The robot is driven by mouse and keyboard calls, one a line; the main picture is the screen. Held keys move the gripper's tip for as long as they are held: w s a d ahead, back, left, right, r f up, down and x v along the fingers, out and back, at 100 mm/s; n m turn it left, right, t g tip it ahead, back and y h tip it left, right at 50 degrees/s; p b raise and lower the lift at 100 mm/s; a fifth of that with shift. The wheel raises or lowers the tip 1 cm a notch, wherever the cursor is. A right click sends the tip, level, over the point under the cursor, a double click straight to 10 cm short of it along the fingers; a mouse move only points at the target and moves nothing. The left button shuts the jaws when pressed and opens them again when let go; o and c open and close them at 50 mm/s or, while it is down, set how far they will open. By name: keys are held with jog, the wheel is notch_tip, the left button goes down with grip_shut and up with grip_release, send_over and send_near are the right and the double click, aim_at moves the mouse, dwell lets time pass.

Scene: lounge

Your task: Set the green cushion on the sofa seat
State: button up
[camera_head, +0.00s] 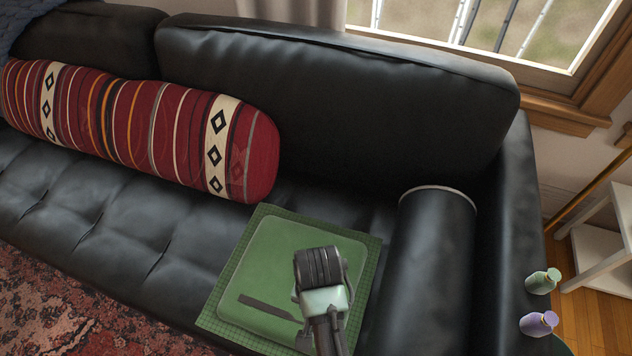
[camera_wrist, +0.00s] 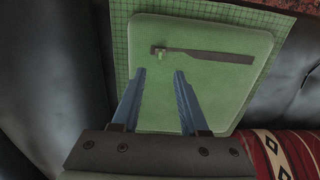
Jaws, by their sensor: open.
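The green cushion (camera_head: 275,255) is a flat, rounded square. It lies flat on a green grid-patterned mat (camera_head: 362,246) on the black sofa seat (camera_head: 120,215). A dark strip (camera_head: 262,304) runs across part of its top. The wrist view shows the cushion (camera_wrist: 215,85), and the dark strip (camera_wrist: 210,57) has a small green piece at one end. My gripper (camera_wrist: 158,72) is open, with its two blue fingers apart and nothing between them. It is over the cushion; whether the fingertips touch it I cannot tell. In the head view my arm hides the cushion's right part.
A red striped bolster (camera_head: 150,125) leans along the backrest (camera_head: 340,100) to the left. A black cylindrical bolster (camera_head: 433,260) lies on the seat right of the mat. Green (camera_head: 543,281) and purple (camera_head: 538,323) bottles stand beyond the sofa's right arm. The seat's left front is clear.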

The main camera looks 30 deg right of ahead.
jog(key=shift+r+p, duration=0.35)
jog(key=shift+r, duration=1.55)
jog(key=w+r+n+t+h, duration=0.25)
jog(key=w+r+t, duration=0.55)
jog(key=w+r, duration=0.85)
jog(key=w+a+r+n+t, duration=0.1)
jog(key=w+r+t, duration=0.15)
jog(key=r, duration=0.65)
jog(key=w+a+r+n+t, duration=0.2)
jog(key=r+t, duration=0.1)
jog(key=r, duration=0.5)
jog(key=s+a+r+n+t, duration=0.1)
jog(key=a+r+t, duration=0.15)
jog(key=r, duration=0.55)
jog(key=a+r+n+t, duration=0.1)
jog(key=a+r+t, duration=0.15)
jog(key=r, duration=0.65)
jog(key=s+a+r+n+t+y, duration=0.1)
jog(key=s+r+t, duration=0.3)
jog(key=r, duration=0.5)
jog(key=s+a+r+n+t+y, duration=0.1)
jog(key=s+a+r+n+t, duration=0.1)
jog(key=s+r, duration=0.6)
jog(key=a+t, duration=0.1)
jog(key=t, duration=0.1)
jog(key=shift+s+a+r+t, duration=0.35)
jog(key=shift+a, duration=0.05)
jog(key=shift+y, duration=0.25)
